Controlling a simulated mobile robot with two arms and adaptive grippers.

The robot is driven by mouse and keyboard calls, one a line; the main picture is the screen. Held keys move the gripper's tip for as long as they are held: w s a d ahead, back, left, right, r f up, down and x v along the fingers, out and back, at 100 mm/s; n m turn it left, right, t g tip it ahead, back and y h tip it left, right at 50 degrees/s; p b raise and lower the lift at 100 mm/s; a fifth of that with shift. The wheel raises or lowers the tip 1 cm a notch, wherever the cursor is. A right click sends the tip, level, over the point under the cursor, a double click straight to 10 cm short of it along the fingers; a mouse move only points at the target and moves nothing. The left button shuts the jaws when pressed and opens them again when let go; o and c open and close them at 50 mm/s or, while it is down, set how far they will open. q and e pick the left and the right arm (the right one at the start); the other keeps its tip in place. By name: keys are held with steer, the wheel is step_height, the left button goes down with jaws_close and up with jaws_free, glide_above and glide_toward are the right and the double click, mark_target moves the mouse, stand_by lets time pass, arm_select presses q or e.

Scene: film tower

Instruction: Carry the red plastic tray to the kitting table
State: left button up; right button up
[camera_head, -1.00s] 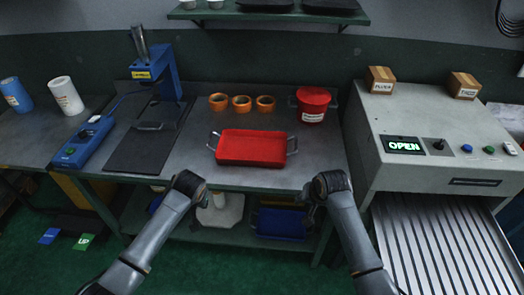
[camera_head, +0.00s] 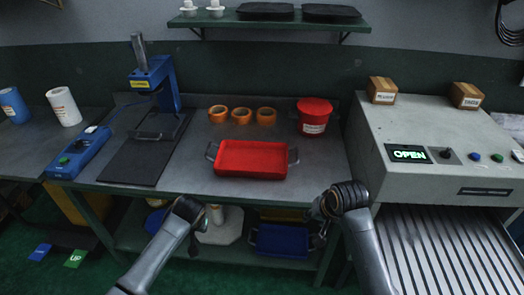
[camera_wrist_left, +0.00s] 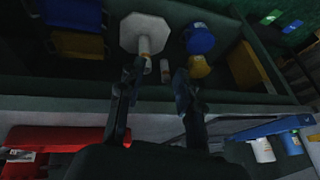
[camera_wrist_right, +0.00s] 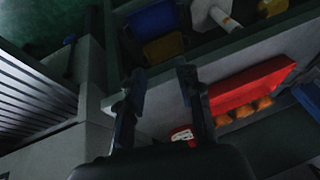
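The red plastic tray (camera_head: 250,160) lies flat on the grey workbench, with a metal handle at its left and right ends. It also shows in the right wrist view (camera_wrist_right: 250,84). In the left wrist view a red shape at lower left may be the tray. My right gripper (camera_head: 318,218) is in front of the bench edge, right of the tray and apart from it. Its fingers are apart and empty in the right wrist view (camera_wrist_right: 160,88). My left gripper (camera_wrist_left: 158,85) is open and empty, in front of the bench, left of the tray. I cannot tell which table is the kitting table.
Several orange rings (camera_head: 241,116) and a red lidded bucket (camera_head: 313,116) stand behind the tray. A blue press (camera_head: 155,80) on a dark mat stands left. A machine with an OPEN display (camera_head: 408,153) stands right. A blue bin (camera_head: 280,240) sits on the lower shelf.

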steer(key=v, duration=0.4)
steer(key=shift+w, duration=0.1)
